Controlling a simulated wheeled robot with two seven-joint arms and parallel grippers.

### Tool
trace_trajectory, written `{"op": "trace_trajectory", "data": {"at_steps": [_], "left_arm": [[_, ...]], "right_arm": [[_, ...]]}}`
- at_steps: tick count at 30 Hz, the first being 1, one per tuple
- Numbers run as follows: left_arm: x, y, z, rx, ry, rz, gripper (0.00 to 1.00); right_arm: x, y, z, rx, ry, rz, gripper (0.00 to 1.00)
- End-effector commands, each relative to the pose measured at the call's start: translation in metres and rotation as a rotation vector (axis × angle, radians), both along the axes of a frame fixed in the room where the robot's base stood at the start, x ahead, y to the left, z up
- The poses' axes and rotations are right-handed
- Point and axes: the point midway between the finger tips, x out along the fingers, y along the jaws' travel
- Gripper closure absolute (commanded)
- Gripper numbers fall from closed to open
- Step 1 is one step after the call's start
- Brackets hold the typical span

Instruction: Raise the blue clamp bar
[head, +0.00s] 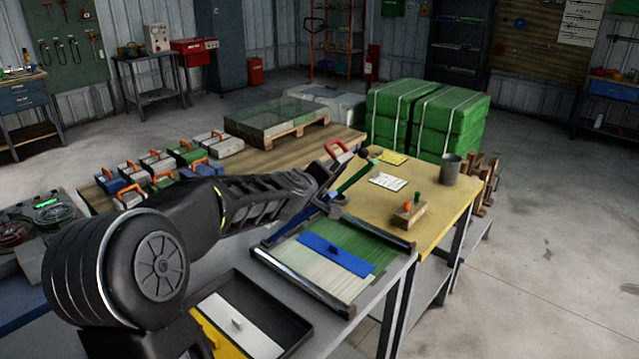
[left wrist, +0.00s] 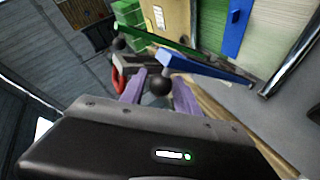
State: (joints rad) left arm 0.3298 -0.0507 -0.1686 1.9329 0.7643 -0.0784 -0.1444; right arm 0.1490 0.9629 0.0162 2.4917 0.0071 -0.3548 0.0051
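The blue clamp bar (head: 293,222) lies low along the left side of the sack fixture (head: 285,277) in the head view. In the left wrist view the blue bar (left wrist: 215,68) ends in a black ball knob (left wrist: 162,85). My left gripper (head: 330,180) is at the knob end of the bar. Its purple fingers (left wrist: 160,88) stand apart with the knob between them. I cannot tell whether they press on it. A green bar (head: 355,172) with its own black knob (left wrist: 118,44) rises just beyond the blue one. My right gripper is not in view.
A blue plate (head: 337,254) lies on the green and pale sheet in the fixture. A black tray (head: 265,320) stands in front. A wooden block with pegs (head: 409,214) and a grey cup (head: 450,169) stand on the yellow table. Several toolboxes (head: 130,196) line the left.

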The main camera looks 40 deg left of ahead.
Motion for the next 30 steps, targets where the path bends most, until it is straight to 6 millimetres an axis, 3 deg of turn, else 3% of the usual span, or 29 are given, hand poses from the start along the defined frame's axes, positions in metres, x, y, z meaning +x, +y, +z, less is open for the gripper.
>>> {"op": "trace_trajectory", "data": {"at_steps": [8,21,30], "left_arm": [[-0.003,-0.001,0.002,-0.001,0.001,0.0,0.63],[-0.055,-0.025,0.03,0.001,-0.001,0.001,0.63],[-0.064,-0.031,0.031,0.0,0.001,-0.001,0.63]], "right_arm": [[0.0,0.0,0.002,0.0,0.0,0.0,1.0],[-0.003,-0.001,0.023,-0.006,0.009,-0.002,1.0],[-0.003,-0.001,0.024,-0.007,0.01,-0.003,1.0]]}}
